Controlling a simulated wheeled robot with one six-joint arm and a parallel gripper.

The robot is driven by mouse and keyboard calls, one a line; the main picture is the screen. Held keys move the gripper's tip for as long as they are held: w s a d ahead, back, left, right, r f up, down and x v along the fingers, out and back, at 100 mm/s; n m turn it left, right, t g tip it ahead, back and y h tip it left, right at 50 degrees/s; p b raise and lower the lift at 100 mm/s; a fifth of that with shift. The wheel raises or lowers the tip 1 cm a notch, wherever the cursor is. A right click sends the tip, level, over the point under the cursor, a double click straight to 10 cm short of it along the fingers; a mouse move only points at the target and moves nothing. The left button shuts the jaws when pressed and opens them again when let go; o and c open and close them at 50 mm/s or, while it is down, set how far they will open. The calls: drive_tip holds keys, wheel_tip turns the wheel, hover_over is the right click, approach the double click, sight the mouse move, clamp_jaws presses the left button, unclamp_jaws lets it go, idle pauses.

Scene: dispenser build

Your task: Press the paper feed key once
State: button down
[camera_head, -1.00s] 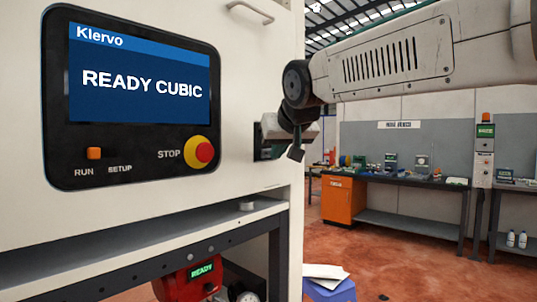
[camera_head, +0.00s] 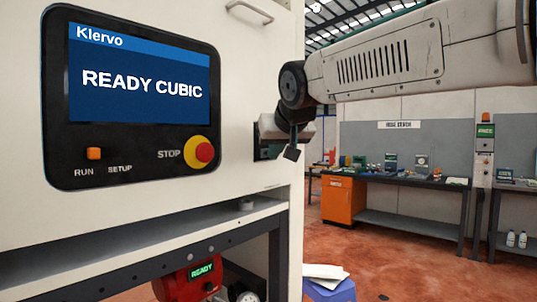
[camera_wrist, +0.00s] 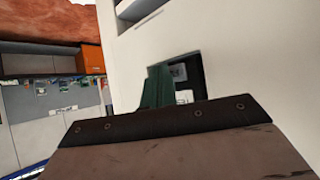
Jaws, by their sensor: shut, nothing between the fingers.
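I cannot make out the paper feed key in either view. A dark recessed unit (camera_head: 266,152) sits at the right edge of the white cabinet front, partly covered by my arm. In the wrist view a dark opening (camera_wrist: 191,72) in the white panel holds a small grey part, with a dark green shape in front of it. My gripper (camera_head: 291,153) is shut and empty, pointing down close beside the recessed unit. I cannot tell whether it touches anything. The wrist housing hides the lower part of the wrist view.
A red device (camera_head: 182,286) reading "READY" is below the ledge. A workbench (camera_head: 405,181) stands far right, with open floor before it.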

drive_tip(key=shift+s+d, duration=0.5)
drive_tip(key=shift+d, duration=0.15)
drive_tip(key=s+d, duration=0.1)
drive_tip(key=d, duration=0.1)
drive_tip(key=s+d, duration=0.2)
idle(0.6)
drive_tip(key=shift+s+f, duration=0.1)
idle(0.4)
